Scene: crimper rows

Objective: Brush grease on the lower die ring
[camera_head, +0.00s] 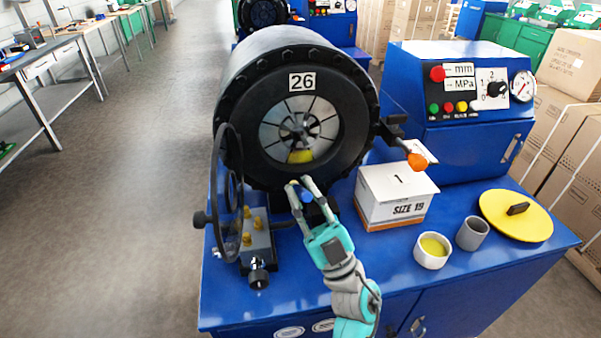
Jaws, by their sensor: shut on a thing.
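The crimper (232,105), marked 26, faces me with a round opening. Inside it the die ring (322,126) shows as grey metal segments around a dark centre. A yellow patch (300,156) lies on its lower segment; I cannot tell whether it is grease or a brush tip. My gripper (299,184) is just below the opening, in front of the crimper's lower rim. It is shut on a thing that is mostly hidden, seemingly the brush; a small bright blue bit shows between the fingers. A white pot (431,260) of yellow grease stands on the blue bench.
A grey cup (472,234) and a yellow disc (497,219) with a black handle are right of the pot. A SIZE 19 box (375,208) stands right of my gripper. An orange-tipped lever (417,161) juts out above it. A brass-fitted block (257,243) is at left.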

